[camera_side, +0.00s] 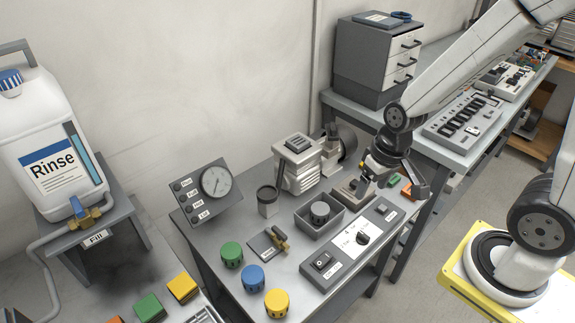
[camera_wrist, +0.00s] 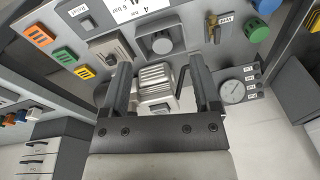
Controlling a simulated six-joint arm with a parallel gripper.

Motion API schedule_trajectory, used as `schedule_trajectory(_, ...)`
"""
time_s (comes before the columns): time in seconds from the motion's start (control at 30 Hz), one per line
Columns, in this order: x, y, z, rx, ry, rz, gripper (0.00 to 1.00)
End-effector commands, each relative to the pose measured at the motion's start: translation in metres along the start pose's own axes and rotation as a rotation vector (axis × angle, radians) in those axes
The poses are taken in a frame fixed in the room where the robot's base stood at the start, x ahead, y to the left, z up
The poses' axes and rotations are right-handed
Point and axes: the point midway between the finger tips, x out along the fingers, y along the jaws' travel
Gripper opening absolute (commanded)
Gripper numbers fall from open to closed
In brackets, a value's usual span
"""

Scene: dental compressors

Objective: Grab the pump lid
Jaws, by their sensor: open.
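A pale grey ribbed pump (camera_side: 297,180) stands upright at the back of the bench, with a squarish pale cap (camera_side: 298,144) on top. Its ribbed body also shows in the wrist view (camera_wrist: 155,75), between and beyond my fingers. A dark grey open tray (camera_side: 303,222) in front of it holds a round grey knobbed part (camera_side: 320,210). I cannot tell for sure which part is the pump lid. My gripper (camera_wrist: 160,66) is open and empty, its fingers pointing toward the bench. In the side view my gripper (camera_side: 392,185) hangs right of the pump, apart from it.
A gauge panel (camera_side: 207,194) and an open cup (camera_side: 268,203) stand left of the pump. Green (camera_side: 231,254), blue (camera_side: 253,278) and yellow (camera_side: 277,302) knobs sit at the bench's left front. A switch panel (camera_side: 350,245) runs along the front edge. A grey block (camera_side: 350,190) lies near my gripper.

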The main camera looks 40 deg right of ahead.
Motion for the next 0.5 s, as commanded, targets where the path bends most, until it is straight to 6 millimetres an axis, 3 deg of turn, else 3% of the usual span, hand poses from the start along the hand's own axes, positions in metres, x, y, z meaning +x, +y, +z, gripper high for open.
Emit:
schedule_trajectory(0.3, 0.032, -0.001, 0.018, 0.437, -0.252, -0.144, 0.79)
schedule_trajectory(0.5, 0.048, -0.009, 0.019, 0.728, -0.390, -0.272, 0.79)
